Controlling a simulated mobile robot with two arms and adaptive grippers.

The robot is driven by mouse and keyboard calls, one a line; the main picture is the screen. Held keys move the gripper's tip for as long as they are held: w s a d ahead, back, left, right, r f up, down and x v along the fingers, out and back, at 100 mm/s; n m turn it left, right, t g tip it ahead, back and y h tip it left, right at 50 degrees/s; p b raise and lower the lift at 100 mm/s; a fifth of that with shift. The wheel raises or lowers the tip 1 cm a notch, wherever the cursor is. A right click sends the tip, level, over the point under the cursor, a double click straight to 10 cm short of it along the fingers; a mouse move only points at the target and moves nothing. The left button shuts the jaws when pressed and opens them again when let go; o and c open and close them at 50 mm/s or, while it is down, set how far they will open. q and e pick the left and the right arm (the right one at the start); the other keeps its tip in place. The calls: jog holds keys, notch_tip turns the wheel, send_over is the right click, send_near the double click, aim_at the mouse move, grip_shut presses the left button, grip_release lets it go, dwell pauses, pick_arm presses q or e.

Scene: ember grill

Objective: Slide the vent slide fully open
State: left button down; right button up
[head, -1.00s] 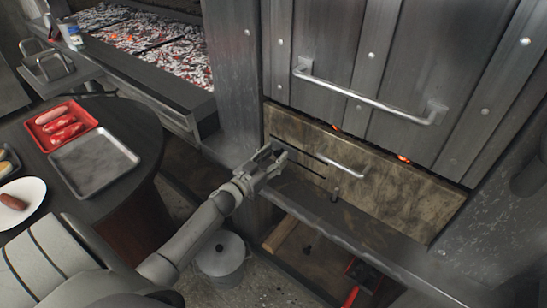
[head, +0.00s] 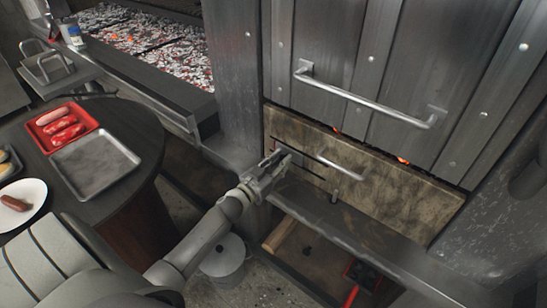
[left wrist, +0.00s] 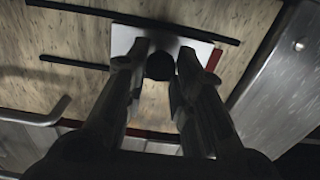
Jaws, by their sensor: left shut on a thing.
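The vent slide is a small metal plate (head: 291,154) on the tan panel below the big grill door. In the left wrist view the plate (left wrist: 123,38) looks pale and carries a round black knob (left wrist: 160,66). It sits at two dark parallel rails (left wrist: 75,63). My left gripper (head: 277,161) reaches the plate from the lower left; in the left wrist view its fingers (left wrist: 160,62) stand on both sides of the knob, shut on it. A red strip (left wrist: 213,60) shows beside the plate. In the head view the fingers hide the knob. My right gripper is not in view.
A bar handle (head: 340,168) sticks out of the tan panel (head: 400,184) just right of the plate. A longer handle (head: 365,98) is on the door above. A ledge (head: 340,222) runs below. At left, a round table holds a red tray (head: 92,124) and a metal tray (head: 120,158).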

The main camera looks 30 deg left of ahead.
pick_arm(q)
jog(key=d, duration=0.5)
jog(key=d+p, duration=0.1)
jog(key=d, duration=0.2)
jog(key=shift+s, duration=0.35)
jog(key=c, duration=1.2)
grip_release()
jog(key=shift+d, duration=0.2)
jog(key=shift+c, duration=0.2)
jog(key=shift+a, duration=0.15)
jog(key=shift+s, duration=0.2)
jog(key=s, duration=1.1)
jog(key=shift+s+a, duration=0.3)
jog(key=shift+a, duration=0.1)
